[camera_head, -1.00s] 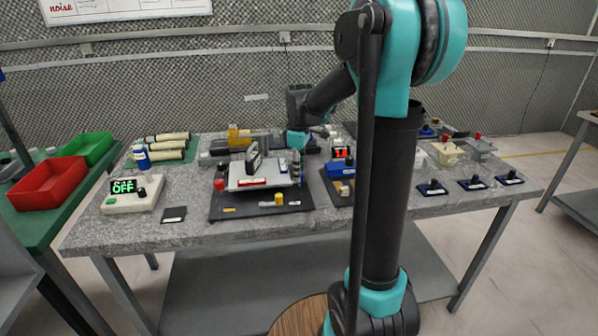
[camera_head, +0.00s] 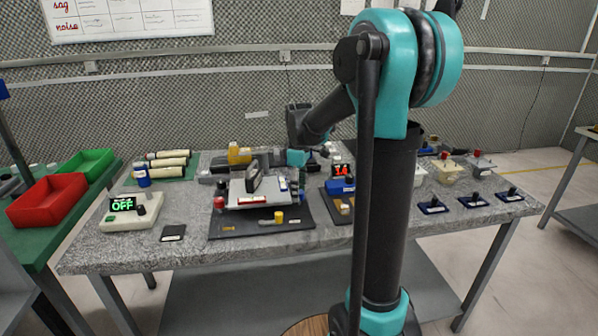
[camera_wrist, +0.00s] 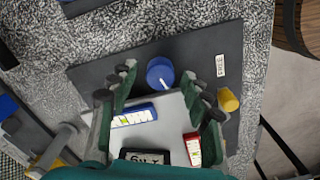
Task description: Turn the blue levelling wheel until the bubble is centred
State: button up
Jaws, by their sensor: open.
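The blue levelling wheel (camera_wrist: 160,73) shows in the wrist view beyond the edge of a pale grey plate (camera_wrist: 165,125), with a white mark on its side. My gripper (camera_wrist: 160,81) is open, its two fingers apart on the left and right of the wheel; contact cannot be told. A blue-framed vial (camera_wrist: 133,116) and a red-framed vial (camera_wrist: 191,150) lie on the plate; their bubbles are too small to read. In the head view the plate (camera_head: 240,196) stands on a dark base (camera_head: 245,230), with the red-framed vial (camera_head: 252,200) along its front.
A yellow knob (camera_wrist: 228,99) stands right of the wheel, near a small white label (camera_wrist: 221,65). In the head view a red knob (camera_head: 219,203) is left of the plate. A box with a green OFF display (camera_head: 123,204) stands left; blue-based switches (camera_head: 433,206) stand right.

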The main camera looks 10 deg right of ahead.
jog(key=n, duration=0.3)
jog(key=shift+r+n, duration=0.15)
jog(key=shift+n, duration=0.45)
notch_tip(320, 180, up, 17)
